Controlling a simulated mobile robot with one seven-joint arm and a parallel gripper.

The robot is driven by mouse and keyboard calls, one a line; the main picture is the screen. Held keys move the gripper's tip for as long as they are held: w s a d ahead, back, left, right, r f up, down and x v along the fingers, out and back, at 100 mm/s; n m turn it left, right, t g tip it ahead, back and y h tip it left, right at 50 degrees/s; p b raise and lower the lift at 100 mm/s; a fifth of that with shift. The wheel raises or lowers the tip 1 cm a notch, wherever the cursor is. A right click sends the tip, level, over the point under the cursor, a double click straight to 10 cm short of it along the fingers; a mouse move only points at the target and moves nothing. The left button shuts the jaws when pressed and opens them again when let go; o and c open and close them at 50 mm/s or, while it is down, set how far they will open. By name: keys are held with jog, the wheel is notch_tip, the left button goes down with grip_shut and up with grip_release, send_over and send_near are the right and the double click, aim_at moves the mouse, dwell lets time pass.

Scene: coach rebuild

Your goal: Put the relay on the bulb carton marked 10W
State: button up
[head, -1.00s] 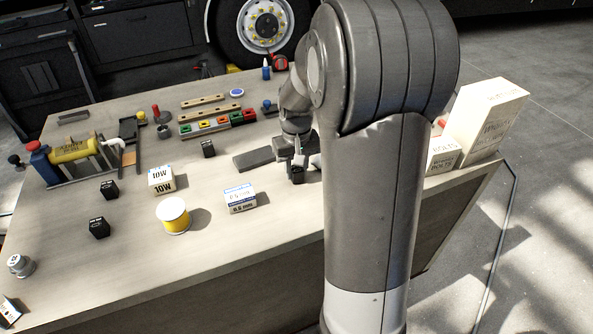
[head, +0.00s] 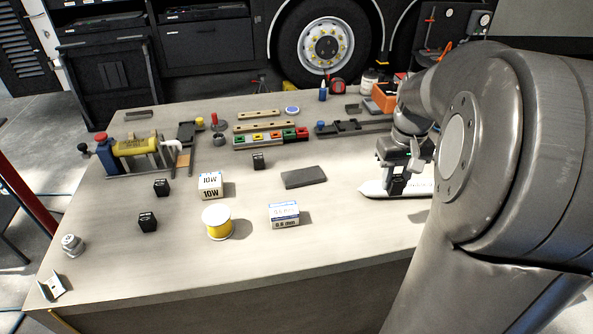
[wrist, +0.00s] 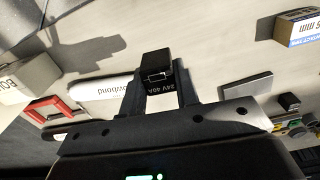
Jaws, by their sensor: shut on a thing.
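The bulb carton marked 10W (head: 210,187) is a small white box standing on the bench, left of centre in the head view. It is out of the wrist view. My gripper (head: 397,186) is over the right part of the bench, well right of the carton. In the wrist view my gripper (wrist: 158,88) is shut on a black relay (wrist: 157,66) lettered 24V 40A, held between the fingertips. Similar black blocks stand on the bench, one left of the carton (head: 162,187), one in front-left (head: 148,222) and one behind-right (head: 258,161).
A yellow wire spool (head: 218,223) stands just in front of the 10W carton. A 0.6 mm carton (head: 284,215) and a flat dark block (head: 303,177) lie between the carton and my gripper. A white tube (wrist: 105,91) lies beneath my gripper.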

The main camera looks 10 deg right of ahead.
jog(key=w+a+r+n, duration=0.2)
jog(key=w+a+n, duration=0.2)
jog(key=w+a, duration=0.5)
jog(key=n, duration=0.6)
send_over(209, 179)
jog(key=f, duration=0.4)
jog(key=shift+d, duration=0.25)
jog(key=shift+a+f, duration=0.3)
jog(key=shift+a, duration=0.05)
jog(key=shift+f, duration=1.8)
jog(key=o, duration=0.5)
jog(key=shift+f, duration=0.15)
jog(key=o, duration=0.5)
jog(key=shift+c, duration=0.2)
